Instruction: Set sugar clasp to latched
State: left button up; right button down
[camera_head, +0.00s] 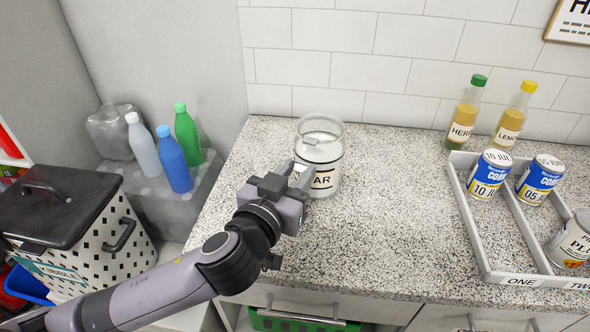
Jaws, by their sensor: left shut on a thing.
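The sugar jar (325,155) stands upright on the speckled counter near the wall. It is clear glass with pale contents and a label of which only "AR" shows. Its glass top (319,127) shows at the rim; I cannot tell how tightly it sits. My left gripper (302,178) reaches in from the lower left. Its fingers are at the jar's front left side and shut on the clasp there. The gripper hides the clasp and part of the label, so the clasp's position cannot be seen. My right gripper is out of view.
At the right, a white divided tray (483,240) holds several cans. Two bottles (465,115) stand behind it. At the left are several plastic bottles (172,160) and a dotted kibble bin (85,235). The counter between jar and tray is clear.

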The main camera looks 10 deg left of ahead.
aim_at(309, 156)
pick_arm(q)
jog(key=shift+w+d+r+g+p, duration=0.15)
jog(key=shift+r+g+p, duration=0.3)
jog(key=shift+g, duration=0.25)
jog(key=shift+w+d+r+g+y, duration=0.1)
jog(key=shift+w+r+g+y, duration=0.3)
jog(key=shift+g, duration=0.7)
jog(key=shift+w+d+r+g+y, duration=0.1)
jog(key=shift+w+r+g+y, duration=0.3)
jog(key=shift+g, duration=0.7)
jog(key=o, duration=1.1)
jog(key=shift+c, duration=0.2)
jog(key=shift+r, duration=0.1)
jog(key=v, duration=0.7)
